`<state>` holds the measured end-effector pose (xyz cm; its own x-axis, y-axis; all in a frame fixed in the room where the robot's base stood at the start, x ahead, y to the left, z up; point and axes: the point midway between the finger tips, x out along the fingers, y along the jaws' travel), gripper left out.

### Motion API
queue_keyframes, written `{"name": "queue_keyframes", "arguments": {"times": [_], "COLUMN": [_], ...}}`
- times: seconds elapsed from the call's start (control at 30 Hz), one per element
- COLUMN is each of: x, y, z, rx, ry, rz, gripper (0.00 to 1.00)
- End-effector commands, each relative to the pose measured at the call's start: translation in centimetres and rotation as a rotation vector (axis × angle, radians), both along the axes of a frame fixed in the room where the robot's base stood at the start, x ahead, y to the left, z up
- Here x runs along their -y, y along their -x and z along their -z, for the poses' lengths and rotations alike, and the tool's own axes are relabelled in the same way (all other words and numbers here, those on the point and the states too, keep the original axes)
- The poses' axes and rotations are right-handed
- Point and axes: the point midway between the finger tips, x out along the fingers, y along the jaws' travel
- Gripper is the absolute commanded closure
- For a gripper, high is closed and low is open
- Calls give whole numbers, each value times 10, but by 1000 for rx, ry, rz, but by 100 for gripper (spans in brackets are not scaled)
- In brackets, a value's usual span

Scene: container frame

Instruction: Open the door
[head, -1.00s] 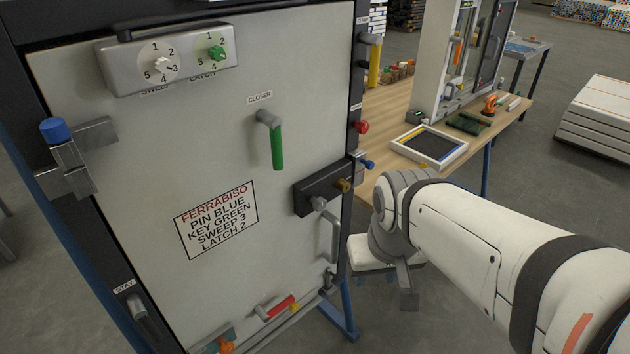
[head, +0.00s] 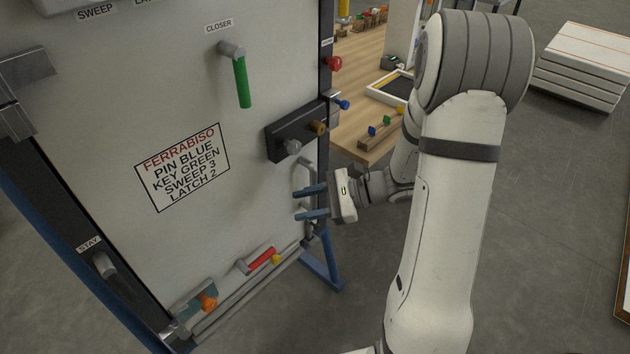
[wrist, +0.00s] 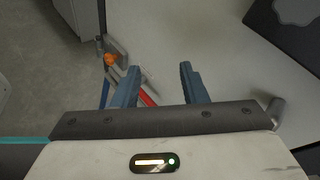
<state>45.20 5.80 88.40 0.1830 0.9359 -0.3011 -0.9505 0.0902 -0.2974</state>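The door (head: 90,130) is a light grey panel in a dark frame and looks shut. A grey pull handle (head: 306,168) is at its right edge, below a black lock box (head: 276,147) with a brass knob (head: 318,127) and a grey knob (head: 292,147). My gripper (head: 297,203) is open, its two blue fingers pointing at the door by the handle's lower part. I cannot tell whether they touch or straddle it. In the wrist view the fingers (wrist: 159,72) are apart with nothing clearly between them.
A green CLOSER lever (head: 242,80) hangs down on the door. A printed sign (head: 183,168) reads pin blue, key green, sweep 3, latch 2. Low down are a red handle (head: 262,258) and an orange knob (head: 208,302). A wooden bench (head: 355,60) stands behind at right.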

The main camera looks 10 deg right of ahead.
Motion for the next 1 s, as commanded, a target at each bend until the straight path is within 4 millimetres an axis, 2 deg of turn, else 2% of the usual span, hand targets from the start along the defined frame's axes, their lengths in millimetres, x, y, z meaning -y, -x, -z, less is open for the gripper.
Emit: {"name": "queue_keyframes", "arguments": {"times": [0.03,0.2,0.3,0.43,0.57,0.83,1.0], "x": [13,57,79,95,93,60,46], "y": [-16,-58,-72,-80,-88,-117,-130], "z": [20,59,77,90,92,92,92], "rx": [-43,-115,-134,-144,-146,-147,-146], "ry": [-79,-284,-359,-409,-423,-420,-420], "rz": [98,381,496,579,598,593,595], "gripper": [61,61,61,61,61,61,61]}}
